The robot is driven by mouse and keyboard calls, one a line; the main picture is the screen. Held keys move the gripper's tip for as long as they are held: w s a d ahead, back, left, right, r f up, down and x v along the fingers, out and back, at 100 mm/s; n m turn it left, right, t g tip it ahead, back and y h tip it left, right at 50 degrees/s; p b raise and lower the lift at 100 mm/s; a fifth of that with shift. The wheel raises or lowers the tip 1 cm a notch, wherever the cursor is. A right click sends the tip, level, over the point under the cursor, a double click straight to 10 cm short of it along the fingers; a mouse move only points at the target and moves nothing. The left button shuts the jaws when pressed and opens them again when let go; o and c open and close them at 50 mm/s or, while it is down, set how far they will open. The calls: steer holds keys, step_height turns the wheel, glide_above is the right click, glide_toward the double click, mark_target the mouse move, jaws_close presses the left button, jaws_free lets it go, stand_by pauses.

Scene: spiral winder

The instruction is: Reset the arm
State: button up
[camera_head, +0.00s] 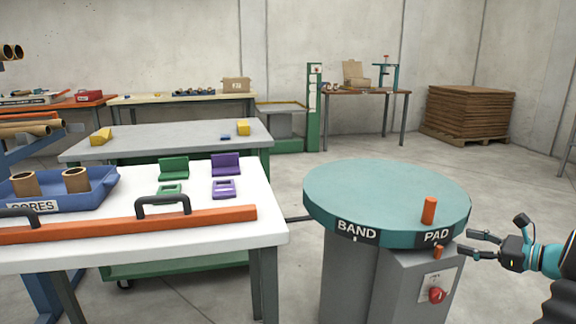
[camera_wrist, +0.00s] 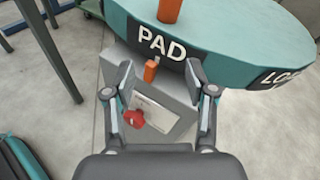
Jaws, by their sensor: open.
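My gripper (camera_head: 470,243) is at the right of the head view, beside the round teal turntable (camera_head: 370,190) of the winder. Its two fingers are spread apart with nothing between them. In the wrist view my gripper (camera_wrist: 160,95) points at the turntable's edge near the black PAD label (camera_wrist: 162,47). A small orange peg (camera_wrist: 151,70) below that label shows beyond the gap between the fingers. I cannot tell whether a finger touches it. A taller orange peg (camera_head: 429,211) stands upright on the turntable.
A grey box with a red knob (camera_head: 437,295) sits under the turntable. At left, a white table (camera_head: 130,250) carries a blue CORES tray (camera_head: 105,190), an orange bar (camera_head: 125,225) and green and purple pieces. The floor (camera_head: 510,190) behind the turntable is clear.

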steer(key=s+a+f+n+g+h, duration=0.2)
steer(key=s+a+f+n+g, duration=0.25)
steer(key=s+a, duration=0.2)
steer(key=s+a+f+n+g+h, duration=0.2)
steer(key=s+a+f+n+g, duration=0.15)
steer(key=s+a+n, duration=0.35)
steer(key=s+a+r+n+h, duration=0.1)
steer(key=s+a+r+n, duration=0.1)
steer(key=s+a+n, duration=0.2)
steer(key=s+a+r+n+h, duration=0.2)
steer(key=s+a+r+n, duration=0.1)
steer(key=a, duration=0.7)
steer(key=s+a+r+n+t+h, duration=0.1)
steer(key=s+a+r+n+h, duration=0.1)
steer(key=s+a+n, duration=0.4)
steer(key=shift+a+r+n, duration=0.65)
steer(key=shift+a+n, duration=0.05)
steer(key=shift+n, duration=0.15)
